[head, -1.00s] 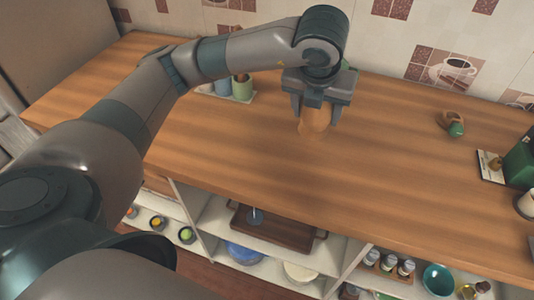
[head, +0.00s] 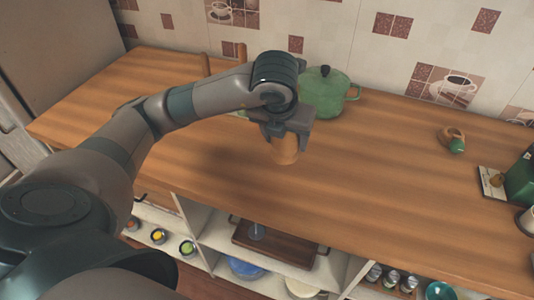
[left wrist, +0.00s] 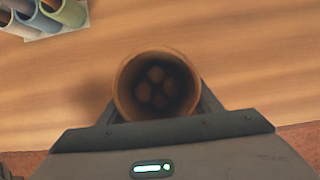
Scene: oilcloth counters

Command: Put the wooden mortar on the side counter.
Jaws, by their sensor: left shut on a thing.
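The wooden mortar (head: 285,151) is a tan, cup-shaped thing held upright below my left gripper (head: 285,138) in the head view. The gripper is shut on it, with a finger on each side. In the left wrist view I look down into the mortar (left wrist: 157,84); several dark rounded shapes show inside. It appears to hang a little above the wooden counter (head: 390,190); the exact gap is hard to tell. My right gripper is out of view.
A green lidded pot (head: 326,92) stands behind the gripper. A holder with coloured cups (left wrist: 45,15) is at upper left in the wrist view. A small wooden and green item (head: 453,140) lies at right. Shelves (head: 210,232) are below. The counter's middle right is clear.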

